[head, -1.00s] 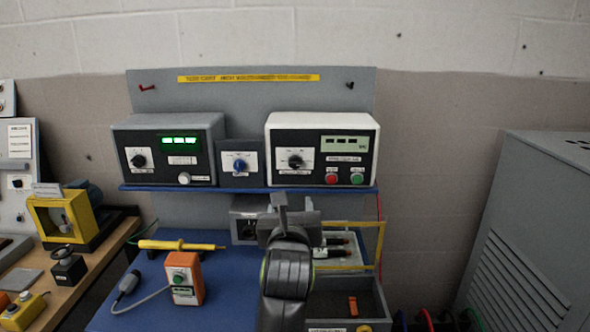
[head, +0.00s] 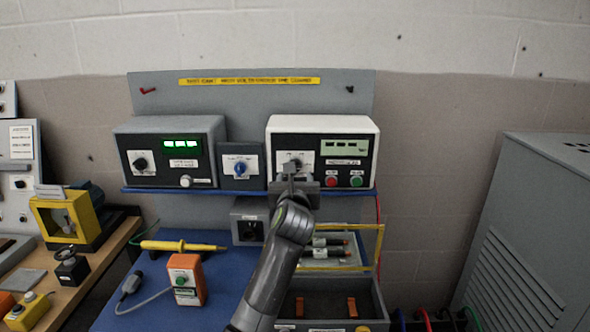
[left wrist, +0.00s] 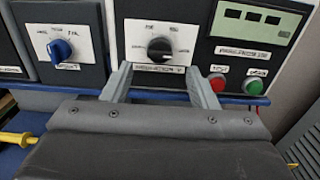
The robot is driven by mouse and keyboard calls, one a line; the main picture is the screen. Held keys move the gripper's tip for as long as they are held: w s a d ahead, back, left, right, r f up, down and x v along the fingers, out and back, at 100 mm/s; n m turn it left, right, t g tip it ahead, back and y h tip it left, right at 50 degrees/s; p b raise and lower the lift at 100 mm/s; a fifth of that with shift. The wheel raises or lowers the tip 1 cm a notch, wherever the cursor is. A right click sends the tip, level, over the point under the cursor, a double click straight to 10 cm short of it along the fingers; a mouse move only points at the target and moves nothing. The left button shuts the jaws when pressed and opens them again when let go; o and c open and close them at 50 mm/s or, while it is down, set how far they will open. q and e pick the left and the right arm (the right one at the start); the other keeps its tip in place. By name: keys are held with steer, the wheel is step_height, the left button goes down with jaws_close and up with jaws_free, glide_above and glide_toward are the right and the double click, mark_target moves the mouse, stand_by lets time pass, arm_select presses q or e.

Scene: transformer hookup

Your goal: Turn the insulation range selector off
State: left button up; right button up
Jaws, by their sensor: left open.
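The white-cased tester (head: 322,122) stands on the blue shelf at the back, and its black range selector knob (left wrist: 159,49) shows clearly in the left wrist view. In the head view the knob (head: 292,163) is partly covered by my gripper. My left gripper (head: 291,176) is raised in front of the tester's lower left part. In the left wrist view my left gripper (left wrist: 160,80) is open, its two fingers pointing at the panel just below and to either side of the knob. Nothing is between the fingers. My right gripper is not in view.
A red button (left wrist: 217,83) and a green button (left wrist: 254,86) sit right of the right finger. A blue-knob panel (head: 240,165) and a meter with a green display (head: 168,152) stand to the left. The blue shelf (left wrist: 180,97) edge runs under the fingers.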

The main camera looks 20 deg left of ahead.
arm_select(q)
steer(key=shift+x, duration=2.4)
steer(key=shift+c, duration=0.4)
steer(key=c, duration=0.9)
steer(key=shift+p, duration=0.3)
